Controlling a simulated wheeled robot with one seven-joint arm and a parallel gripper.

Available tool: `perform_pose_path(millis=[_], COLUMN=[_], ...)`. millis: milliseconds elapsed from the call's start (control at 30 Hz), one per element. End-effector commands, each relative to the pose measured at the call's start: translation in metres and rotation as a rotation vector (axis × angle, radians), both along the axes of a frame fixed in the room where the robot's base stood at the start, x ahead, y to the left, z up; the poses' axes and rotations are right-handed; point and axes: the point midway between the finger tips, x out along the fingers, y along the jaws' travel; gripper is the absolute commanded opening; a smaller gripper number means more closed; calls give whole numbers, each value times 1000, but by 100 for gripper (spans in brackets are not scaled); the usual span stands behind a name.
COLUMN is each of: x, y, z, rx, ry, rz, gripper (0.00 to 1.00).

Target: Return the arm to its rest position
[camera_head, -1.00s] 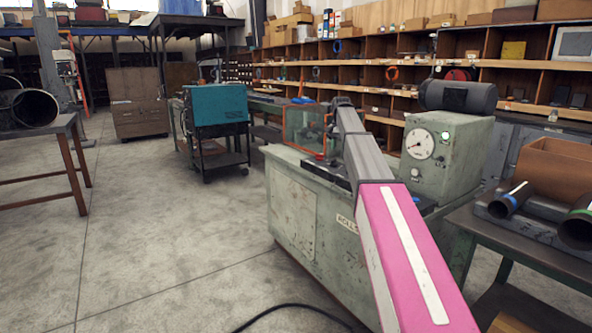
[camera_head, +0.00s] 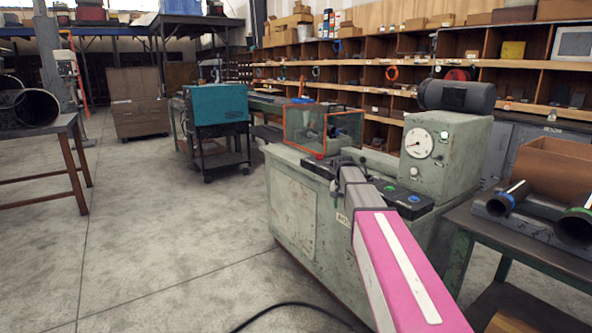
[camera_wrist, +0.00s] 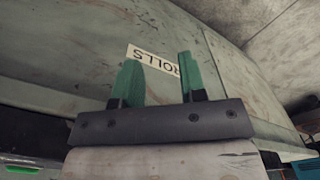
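My arm, with a pink link and grey links, reaches forward in front of the grey-green machine (camera_head: 293,205) in the head view. In the wrist view my gripper (camera_wrist: 157,62) has two green fingers standing apart with nothing between them. Behind the fingers is the machine's scuffed side (camera_wrist: 60,55) with a white label (camera_wrist: 143,56) that reads upside down as ROLLS, partly covered by a finger. I cannot make out the fingers in the head view.
The machine carries a clear guard box with an orange frame (camera_head: 320,130), a button panel (camera_head: 403,198) and a gauge housing (camera_head: 447,160). A table with pipes (camera_head: 574,228) stands at the right. A teal unit (camera_head: 216,104) stands behind. Open floor lies left; a black cable (camera_head: 290,304) crosses it.

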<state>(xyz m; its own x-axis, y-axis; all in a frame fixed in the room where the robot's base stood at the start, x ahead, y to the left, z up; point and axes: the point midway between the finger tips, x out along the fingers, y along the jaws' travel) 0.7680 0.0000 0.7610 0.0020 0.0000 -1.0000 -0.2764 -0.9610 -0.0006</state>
Motion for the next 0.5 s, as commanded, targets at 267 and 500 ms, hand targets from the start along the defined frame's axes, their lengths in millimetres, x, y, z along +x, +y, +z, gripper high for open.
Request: perform_pose_path(millis=[267,500], x=[-126,-226], y=[0,0], z=[-100,-158], rx=[0,0], ry=[3,1], rz=[114,209], gripper=[38,38])
